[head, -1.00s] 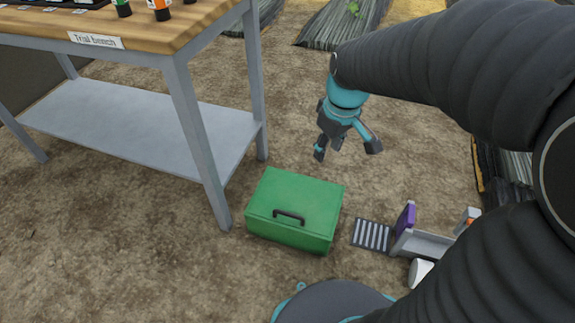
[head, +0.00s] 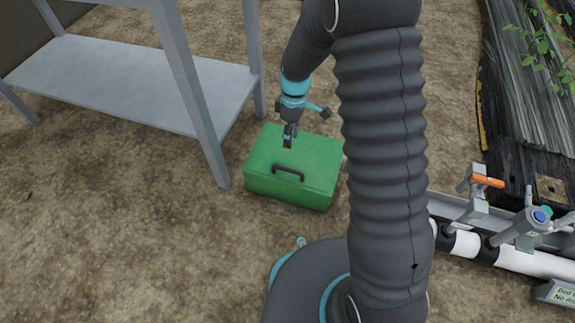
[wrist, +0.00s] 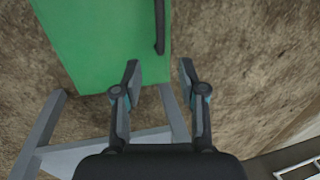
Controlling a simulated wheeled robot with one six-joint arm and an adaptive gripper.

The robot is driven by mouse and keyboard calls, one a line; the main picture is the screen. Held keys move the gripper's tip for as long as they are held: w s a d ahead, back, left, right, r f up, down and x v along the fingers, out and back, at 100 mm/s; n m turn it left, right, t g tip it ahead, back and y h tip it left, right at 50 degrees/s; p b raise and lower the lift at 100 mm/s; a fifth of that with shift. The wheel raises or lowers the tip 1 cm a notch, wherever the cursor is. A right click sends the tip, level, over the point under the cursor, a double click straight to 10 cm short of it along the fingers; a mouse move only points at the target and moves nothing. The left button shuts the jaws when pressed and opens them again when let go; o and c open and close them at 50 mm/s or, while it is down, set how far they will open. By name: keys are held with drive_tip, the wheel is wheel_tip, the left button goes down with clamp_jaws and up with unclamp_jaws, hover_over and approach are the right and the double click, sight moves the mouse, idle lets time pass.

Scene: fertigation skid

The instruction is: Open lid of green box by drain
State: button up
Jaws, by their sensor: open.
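The green box (head: 290,191) stands on the ground beside the bench, with its lid (head: 315,152) down. A dark bar handle (head: 288,172) is at the lid's near edge. My gripper (head: 306,127) is open and empty, above the far part of the box in the head view. In the wrist view the green box (wrist: 105,40) fills the upper left and the handle (wrist: 160,25) lies beyond the open fingertips (wrist: 160,68). No contact shows. The drain grate is hidden behind my arm.
A grey metal bench (head: 130,85) stands left of the box, one leg close to it; its frame also shows in the wrist view (wrist: 105,148). Pipes and an orange-handled valve (head: 487,182) are at the right. Bare ground lies in front of the box.

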sight(288, 169)
drive_tip(key=f, duration=0.4)
drive_tip(key=s+f+b, duration=0.1)
drive_tip(key=f, duration=0.3)
drive_tip(key=s+f, duration=0.1)
drive_tip(key=f, duration=0.3)
drive_tip(key=shift+s+a+b, duration=0.15)
drive_tip(key=shift+a+b, duration=0.25)
clamp_jaws()
